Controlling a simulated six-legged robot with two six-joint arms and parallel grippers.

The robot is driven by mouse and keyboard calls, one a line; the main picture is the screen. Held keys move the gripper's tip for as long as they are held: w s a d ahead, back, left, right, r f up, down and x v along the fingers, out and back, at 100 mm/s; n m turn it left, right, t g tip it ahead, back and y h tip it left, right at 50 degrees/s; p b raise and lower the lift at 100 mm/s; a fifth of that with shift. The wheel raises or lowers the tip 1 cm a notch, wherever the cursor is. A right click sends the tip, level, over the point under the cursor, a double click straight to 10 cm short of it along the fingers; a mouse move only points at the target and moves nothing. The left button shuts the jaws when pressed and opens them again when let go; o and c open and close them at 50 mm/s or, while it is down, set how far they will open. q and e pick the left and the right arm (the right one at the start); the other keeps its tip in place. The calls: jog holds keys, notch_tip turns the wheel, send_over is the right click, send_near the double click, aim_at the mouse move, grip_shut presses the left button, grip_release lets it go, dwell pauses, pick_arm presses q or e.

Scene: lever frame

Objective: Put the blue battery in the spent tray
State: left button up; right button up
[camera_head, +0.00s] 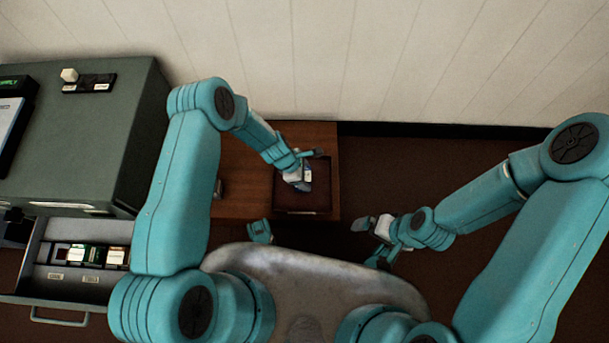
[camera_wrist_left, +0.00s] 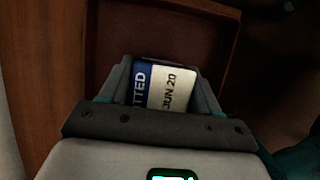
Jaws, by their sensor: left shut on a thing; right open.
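My left gripper (camera_head: 306,170) is shut on the blue battery (camera_head: 306,183), which has a white label. In the left wrist view the battery (camera_wrist_left: 155,85) sits between the two fingers, and its label reads "TTED" and "JUN 20". A dark reddish-brown tray (camera_head: 318,197) lies on the wooden table, and the left gripper holds the battery over it. I cannot tell whether the battery touches the tray floor. The tray rim also shows in the left wrist view (camera_wrist_left: 232,60). My right gripper (camera_head: 368,236) is open and empty, to the right of the table, over the floor.
A grey-green cabinet (camera_head: 95,130) stands at the left with an open drawer (camera_head: 45,275) holding several batteries or modules. A small dark object (camera_head: 218,190) is on the wooden table (camera_head: 240,160) left of the tray. A panelled wall (camera_head: 400,60) is behind.

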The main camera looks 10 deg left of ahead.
pick_arm(q)
jog(key=shift+f, duration=0.1)
jog(key=o, duration=1)
jog(key=shift+f, duration=0.1)
jog(key=o, duration=0.4)
jog(key=shift+r, duration=0.35)
jog(key=w+p+v, duration=0.1)
jog(key=p+v, duration=0.4)
jog(key=v, duration=0.6)
jog(key=s+r+m, duration=0.2)
jog(key=s+m, duration=0.4)
jog(key=s+r+m, duration=0.2)
jog(key=s+m, duration=0.4)
jog(key=s+d+r+m, duration=0.1)
jog(key=s+r+m, duration=0.2)
jog(key=s+m, duration=0.3)
